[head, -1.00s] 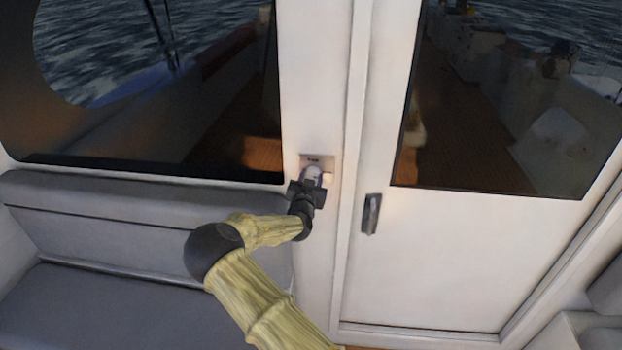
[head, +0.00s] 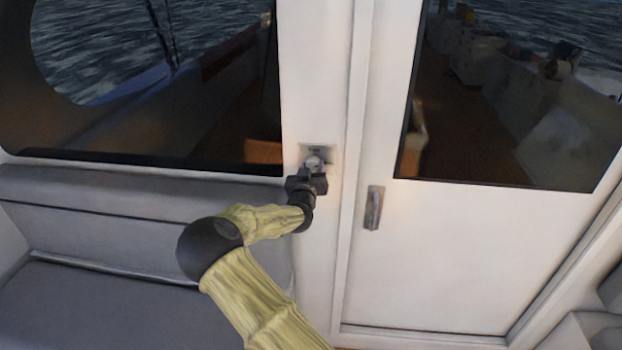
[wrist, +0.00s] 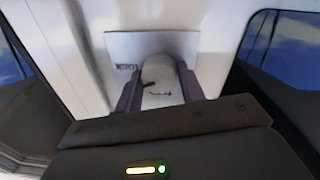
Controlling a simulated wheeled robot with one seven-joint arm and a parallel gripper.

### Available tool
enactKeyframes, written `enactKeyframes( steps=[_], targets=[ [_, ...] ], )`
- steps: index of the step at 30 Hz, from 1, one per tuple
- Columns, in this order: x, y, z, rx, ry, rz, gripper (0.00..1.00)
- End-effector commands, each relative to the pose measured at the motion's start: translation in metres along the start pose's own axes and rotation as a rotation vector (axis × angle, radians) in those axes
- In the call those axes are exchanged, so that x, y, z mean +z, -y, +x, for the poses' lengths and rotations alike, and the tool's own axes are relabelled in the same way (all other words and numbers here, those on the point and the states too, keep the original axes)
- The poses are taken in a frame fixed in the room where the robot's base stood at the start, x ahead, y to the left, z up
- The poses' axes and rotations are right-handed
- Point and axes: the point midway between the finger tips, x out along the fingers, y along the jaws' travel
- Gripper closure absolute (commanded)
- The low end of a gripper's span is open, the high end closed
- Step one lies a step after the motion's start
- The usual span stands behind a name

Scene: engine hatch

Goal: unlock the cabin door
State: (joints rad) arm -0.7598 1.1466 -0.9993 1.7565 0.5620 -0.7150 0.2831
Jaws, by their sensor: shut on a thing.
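The cabin door (head: 455,260) is white with a large dark window and stands closed in its frame. A small lock plate (head: 328,150) is on the white post left of the door; it also shows in the wrist view (wrist: 185,42). A round pale knob (wrist: 160,80) with a dark mark sits on the plate. My gripper (head: 314,170) is at the plate. In the wrist view its two fingers (wrist: 161,90) are shut on the knob, one on each side. The lower part of the knob is hidden by the gripper body.
A metal door handle (head: 374,208) is on the door's left side, right of my gripper. A grey cushioned bench (head: 90,290) runs along the wall at left, under a dark window (head: 150,120).

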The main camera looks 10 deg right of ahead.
Motion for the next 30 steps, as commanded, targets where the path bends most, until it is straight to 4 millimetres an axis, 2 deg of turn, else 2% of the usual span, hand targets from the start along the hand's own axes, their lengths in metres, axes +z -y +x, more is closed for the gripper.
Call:
enactKeyframes(
  steps=[1,30],
  targets=[
    [0.0053,0.0021,-0.0003,-0.001,-0.005,-0.042,0.84],
    [0.0030,0.0021,-0.0004,-0.009,-0.048,-0.950,0.84]
  ],
)
